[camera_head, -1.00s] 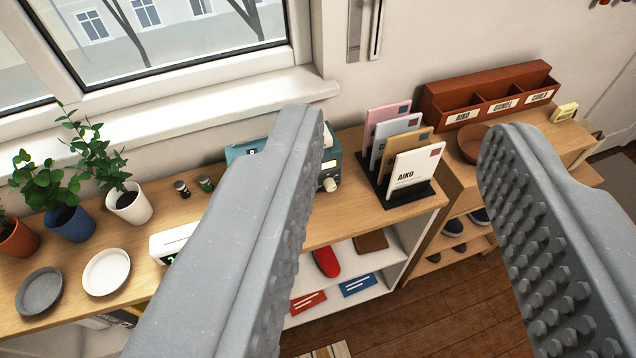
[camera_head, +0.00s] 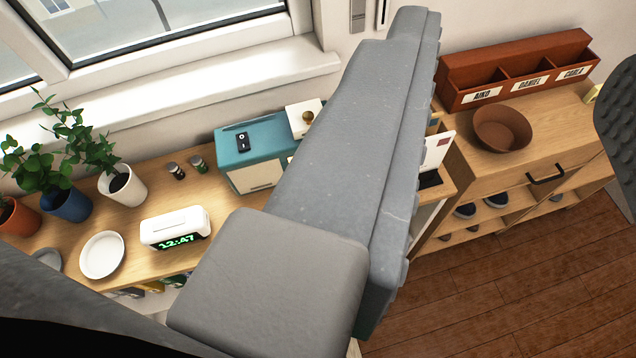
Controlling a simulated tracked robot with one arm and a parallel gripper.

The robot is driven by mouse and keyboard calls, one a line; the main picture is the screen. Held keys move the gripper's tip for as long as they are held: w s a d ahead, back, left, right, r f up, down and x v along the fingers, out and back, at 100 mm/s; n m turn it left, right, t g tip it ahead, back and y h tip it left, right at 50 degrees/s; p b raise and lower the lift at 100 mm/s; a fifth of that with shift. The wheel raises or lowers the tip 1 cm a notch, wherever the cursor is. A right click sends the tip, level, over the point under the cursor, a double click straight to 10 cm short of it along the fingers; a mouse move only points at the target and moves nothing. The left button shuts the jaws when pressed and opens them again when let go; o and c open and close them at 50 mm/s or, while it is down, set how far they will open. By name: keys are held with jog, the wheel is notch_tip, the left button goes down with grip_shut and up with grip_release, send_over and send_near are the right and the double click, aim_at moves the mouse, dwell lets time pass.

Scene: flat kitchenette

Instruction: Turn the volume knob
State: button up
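A teal radio-like box (camera_head: 238,146) with a pale front panel stands on the wooden shelf top, left of centre. The left finger of my gripper (camera_head: 516,58) covers its right part, and no volume knob shows on its visible front. My gripper is open and empty. Its left finger crosses the middle of the view, and its right finger is partly cut off at the right edge. I cannot tell how far the fingers are from the box.
A white clock (camera_head: 176,228) reading 12:47, a white plate (camera_head: 102,255), potted plants and two small jars stand left of the box. A brown bowl (camera_head: 502,129) and a named letter rack (camera_head: 470,97) stand at right.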

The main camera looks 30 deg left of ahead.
jog(key=shift+d, duration=0.1)
